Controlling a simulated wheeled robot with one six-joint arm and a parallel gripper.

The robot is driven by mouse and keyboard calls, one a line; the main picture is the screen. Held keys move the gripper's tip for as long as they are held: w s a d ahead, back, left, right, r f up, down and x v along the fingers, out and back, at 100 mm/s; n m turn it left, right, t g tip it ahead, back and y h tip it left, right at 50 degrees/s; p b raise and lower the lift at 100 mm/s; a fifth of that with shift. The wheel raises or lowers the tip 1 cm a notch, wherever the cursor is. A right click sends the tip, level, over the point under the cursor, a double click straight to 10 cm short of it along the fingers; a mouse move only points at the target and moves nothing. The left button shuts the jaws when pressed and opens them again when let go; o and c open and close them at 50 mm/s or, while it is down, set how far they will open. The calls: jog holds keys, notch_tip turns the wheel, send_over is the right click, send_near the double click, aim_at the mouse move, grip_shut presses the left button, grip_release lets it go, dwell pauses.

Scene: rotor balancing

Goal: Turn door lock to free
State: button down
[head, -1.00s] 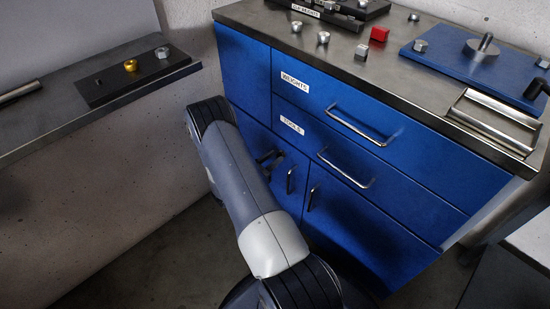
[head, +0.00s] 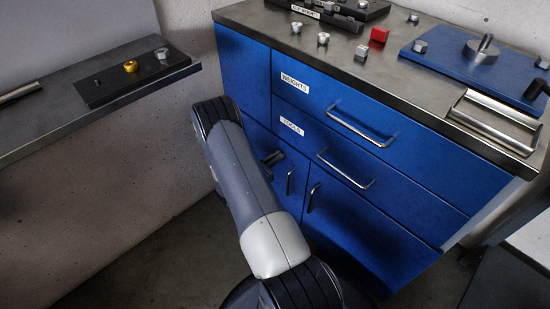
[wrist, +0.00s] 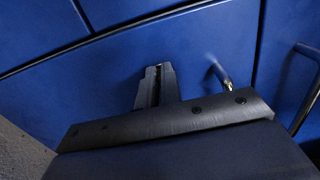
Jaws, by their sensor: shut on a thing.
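My gripper (wrist: 156,86) reaches to the blue door (wrist: 200,60) of the cabinet, and its fingers are shut on the door lock. The fingers hide nearly all of the lock, so I cannot tell which way it is turned. In the head view, my gripper (head: 271,160) shows as a dark shape beside my arm, against the left lower door (head: 292,158). A metal door handle (head: 290,182) stands just right of the gripper; it also shows in the wrist view (wrist: 222,76).
Drawers labelled weights (head: 400,140) and tools (head: 390,185) have bar handles sticking out above. The right door's handle (head: 313,197) is close by. A steel top (head: 335,60) holds several small parts. A side shelf (head: 60,122) is at left.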

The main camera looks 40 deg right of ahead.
jog(key=shift+b, duration=0.4)
jog(key=m+b, duration=0.7)
jog(key=s+f+m+b, duration=0.1)
jog(key=m+b, duration=0.2)
jog(key=b, duration=0.1)
jog(key=m+b, duration=0.4)
jog(key=shift+f+b, duration=0.15)
jog(key=shift+b, duration=0.15)
jog(key=shift+s+m+b, duration=0.1)
jog(key=shift+m+b, duration=0.55)
jog(key=shift+m, duration=1.25)
jog(key=c, duration=1.6)
grip_release()
